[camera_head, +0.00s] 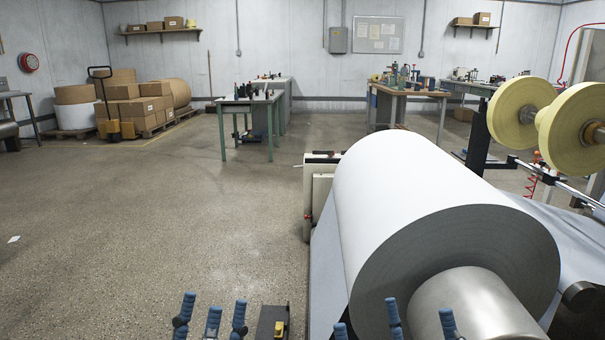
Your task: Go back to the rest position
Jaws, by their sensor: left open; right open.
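My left gripper (211,318) shows only as blue fingertips at the bottom edge, left of centre. They are spread apart with nothing between them. My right gripper (394,319) shows as blue fingertips at the bottom edge, in front of the big white paper roll (400,180) in this view. These fingertips are also spread apart and empty. I cannot tell whether they touch the roll or its silver core (470,300). The palms and wrists of both grippers are below the frame.
The machine with the paper roll fills the right side, with yellow rolls (580,125) above it. A small dark box with a yellow part (280,328) is between the grippers. The floor at left is open. Green-legged tables (245,98) and a pallet of boxes (130,105) stand farther back.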

